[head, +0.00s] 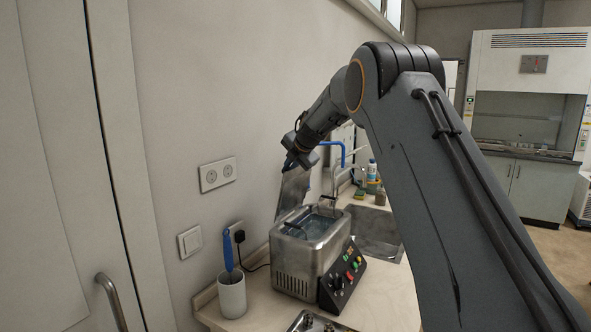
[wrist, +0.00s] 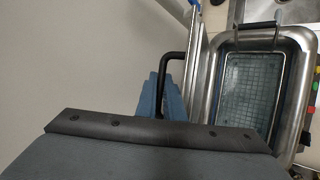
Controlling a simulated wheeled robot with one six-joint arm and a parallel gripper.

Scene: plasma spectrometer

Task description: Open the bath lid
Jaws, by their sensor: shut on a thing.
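The metal bath (head: 294,268) stands on the counter against the wall, its top open with liquid inside. Its steel lid (head: 293,192) stands nearly upright at the wall side of the bath. In the wrist view the lid (wrist: 197,60) shows edge-on, left of the bath rim (wrist: 294,85). My gripper (head: 292,163) is at the upper part of the lid. The wrist view shows its blue fingers (wrist: 160,97) shut on the black lid handle (wrist: 172,56). The exact finger contact is partly hidden by the gripper body.
A control panel (head: 343,281) with knobs is on the bath's right side. A white cup (head: 232,297) with a blue-handled tool stands to the left. A sink (head: 374,237) with a blue tap lies behind. The wall (head: 190,130) is close beside the lid.

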